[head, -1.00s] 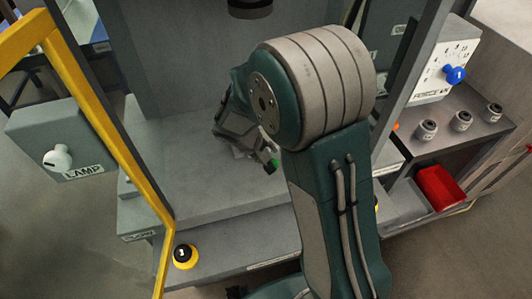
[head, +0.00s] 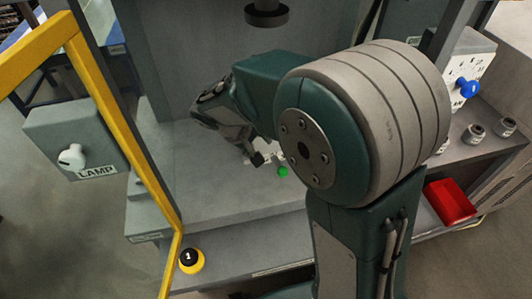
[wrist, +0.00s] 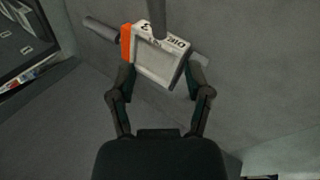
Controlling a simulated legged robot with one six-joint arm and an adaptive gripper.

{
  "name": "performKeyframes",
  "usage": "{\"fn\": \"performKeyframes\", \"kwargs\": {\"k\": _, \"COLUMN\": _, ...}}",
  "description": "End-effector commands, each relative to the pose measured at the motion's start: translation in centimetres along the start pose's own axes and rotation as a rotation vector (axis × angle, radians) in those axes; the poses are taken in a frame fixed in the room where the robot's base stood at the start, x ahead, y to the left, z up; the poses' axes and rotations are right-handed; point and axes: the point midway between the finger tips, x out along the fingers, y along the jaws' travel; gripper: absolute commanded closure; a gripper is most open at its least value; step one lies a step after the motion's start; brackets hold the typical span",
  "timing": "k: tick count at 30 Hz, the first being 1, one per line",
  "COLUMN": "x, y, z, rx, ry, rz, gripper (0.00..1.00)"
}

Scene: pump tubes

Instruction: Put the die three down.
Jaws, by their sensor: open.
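The die (wrist: 158,62) is a pale block with an orange side and lettering along its top edge, in the wrist view. It lies between the two fingers of my gripper (wrist: 160,76), which are spread open. In the head view my gripper (head: 262,158) is low over the grey bed of the press, with pale pieces partly hidden beside it. A small green round part (head: 283,171) shows just right of the fingertips. I cannot tell whether the fingers touch the die.
The press ram (head: 267,14) hangs above the bed. A yellow frame (head: 122,130) stands at left, near a lamp switch (head: 72,157) and a black-and-yellow button (head: 190,260). At right are a blue knob (head: 467,88), grey cylinders (head: 475,133) and a red bin (head: 450,201).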

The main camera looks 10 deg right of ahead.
Motion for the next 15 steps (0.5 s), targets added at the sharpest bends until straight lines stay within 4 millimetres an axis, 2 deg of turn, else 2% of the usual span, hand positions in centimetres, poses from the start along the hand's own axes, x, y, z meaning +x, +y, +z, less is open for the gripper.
{"fn": "performKeyframes", "kwargs": {"k": 5, "x": -1.4, "y": 0.1, "z": 0.1, "rx": 0.004, "ry": 0.001, "rz": -0.004, "gripper": 0.36}}
{"fn": "performKeyframes", "kwargs": {"k": 8, "x": -2.2, "y": 1.0, "z": 1.2, "rx": 0.027, "ry": 0.010, "rz": -0.030, "gripper": 0.36}}
{"fn": "performKeyframes", "kwargs": {"k": 15, "x": -5.4, "y": 4.3, "z": 6.9, "rx": 0.145, "ry": 0.079, "rz": -0.171, "gripper": 0.36}}
